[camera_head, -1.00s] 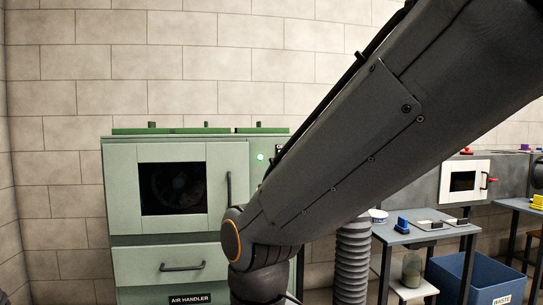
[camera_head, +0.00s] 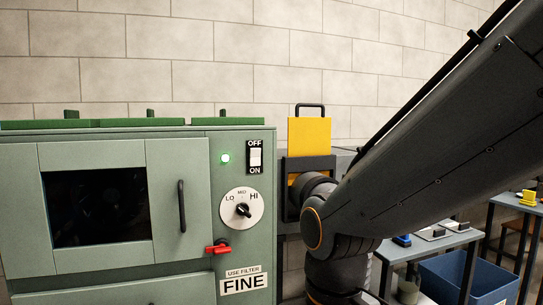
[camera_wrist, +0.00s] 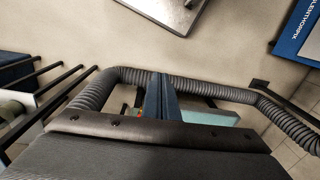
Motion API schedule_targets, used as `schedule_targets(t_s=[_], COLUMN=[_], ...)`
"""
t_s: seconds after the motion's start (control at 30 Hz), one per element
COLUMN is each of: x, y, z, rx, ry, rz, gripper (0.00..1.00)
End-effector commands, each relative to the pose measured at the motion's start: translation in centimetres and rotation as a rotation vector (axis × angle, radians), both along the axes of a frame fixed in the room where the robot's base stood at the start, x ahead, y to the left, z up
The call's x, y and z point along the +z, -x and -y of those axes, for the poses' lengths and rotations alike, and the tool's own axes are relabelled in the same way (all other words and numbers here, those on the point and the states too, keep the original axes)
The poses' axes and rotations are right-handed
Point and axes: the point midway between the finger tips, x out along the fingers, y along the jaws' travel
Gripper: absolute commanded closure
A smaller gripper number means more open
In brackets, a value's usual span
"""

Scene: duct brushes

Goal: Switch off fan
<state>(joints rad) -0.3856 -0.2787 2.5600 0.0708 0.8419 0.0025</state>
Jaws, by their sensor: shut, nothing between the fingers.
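The green air handler cabinet (camera_head: 190,170) stands at the left in the head view. Its OFF/ON rocker switch (camera_head: 255,157) is white on a black plate, with OFF above and ON below. I cannot tell which end is pressed. A green lamp (camera_head: 225,158) beside it is lit. The fan shows only faintly behind the dark window (camera_head: 97,207). My gripper (camera_wrist: 160,98) is shut and empty in the wrist view, over the floor and apart from the switch. In the head view my arm hides its end.
Below the switch are a LO-MID-HI dial (camera_head: 242,210) and a red handle (camera_head: 217,248). A yellow plate with a black handle (camera_head: 309,145) stands right of the cabinet. A grey ribbed hose (camera_wrist: 205,88) crosses the wrist view. A blue waste bin (camera_head: 450,278) stands at right.

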Motion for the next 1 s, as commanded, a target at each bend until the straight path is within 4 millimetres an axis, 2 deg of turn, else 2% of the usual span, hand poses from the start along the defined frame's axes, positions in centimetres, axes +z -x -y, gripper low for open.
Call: schedule_targets(t_s=[0.23,0.37,0.47,0.67,0.8,1.0], x=[0.1,0.4,1.1,3.2,5.5,10.0], y=[-0.1,-1.6,-4.2,-11.0,-15.1,-19.4], z=[0.0,-0.3,-1.2,-3.4,-4.6,-5.5], rx=[0.004,0.045,0.124,0.351,0.506,0.718], ry=[-0.001,-0.014,-0.031,-0.036,0.002,0.133], rz=[0.004,0.054,0.151,0.44,0.656,0.961], gripper=[1.0,1.0,1.0,1.0,1.0,1.0])
